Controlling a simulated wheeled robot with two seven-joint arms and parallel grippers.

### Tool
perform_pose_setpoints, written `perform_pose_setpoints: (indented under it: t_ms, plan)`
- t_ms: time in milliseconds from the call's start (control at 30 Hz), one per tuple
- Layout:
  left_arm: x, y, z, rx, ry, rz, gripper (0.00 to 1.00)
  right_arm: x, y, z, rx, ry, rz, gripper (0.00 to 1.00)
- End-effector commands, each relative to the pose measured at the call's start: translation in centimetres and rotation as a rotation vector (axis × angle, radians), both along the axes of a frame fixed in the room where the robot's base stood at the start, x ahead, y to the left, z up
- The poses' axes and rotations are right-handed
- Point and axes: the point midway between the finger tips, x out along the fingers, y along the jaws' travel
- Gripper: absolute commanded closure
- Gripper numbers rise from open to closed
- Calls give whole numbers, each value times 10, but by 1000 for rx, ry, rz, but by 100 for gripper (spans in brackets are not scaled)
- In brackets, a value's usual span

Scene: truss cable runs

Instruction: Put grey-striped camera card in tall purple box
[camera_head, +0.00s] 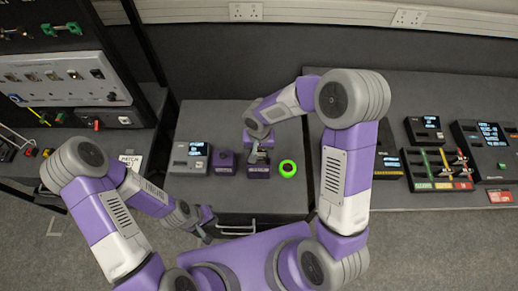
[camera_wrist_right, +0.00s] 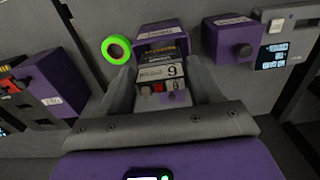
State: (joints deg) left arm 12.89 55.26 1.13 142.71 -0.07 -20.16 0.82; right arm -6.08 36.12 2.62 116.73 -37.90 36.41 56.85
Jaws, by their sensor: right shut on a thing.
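My right gripper (camera_head: 259,154) is over the middle table, at a purple box (camera_head: 258,171) with a pale label. In the right wrist view, the right gripper (camera_wrist_right: 160,84) is shut on a grey card (camera_wrist_right: 158,72) marked "9", with a small red part. The card is in line with the labelled purple box (camera_wrist_right: 163,32), close to its dark opening. I cannot tell whether its far end is inside. The card's stripes are not clear. My left gripper (camera_head: 208,226) hangs low near the table's front edge, away from the box; its jaw opening is unclear.
A second purple box (camera_head: 228,160) with a knob stands just left of the labelled one. A bright green ring (camera_head: 288,168) lies to its right. A grey device with a screen (camera_head: 189,157) is further left. Racks and devices fill both sides.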

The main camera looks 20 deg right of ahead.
Motion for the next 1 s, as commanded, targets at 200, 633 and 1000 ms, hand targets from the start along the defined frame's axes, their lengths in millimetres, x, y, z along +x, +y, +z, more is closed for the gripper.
perform_pose_setpoints:
  t_ms: [200, 633, 1000]
  plan:
    - [0, 0, 1, 0, 0, 0, 100, 0, 0, 1, 1, 0, 0, 68]
    - [0, 0, -5, 0, 0, 0, 100, -1, 0, -2, 0, -1, -1, 68]
    - [0, 0, -8, 0, 0, 0, 100, -2, 0, -3, 1, 0, -2, 68]
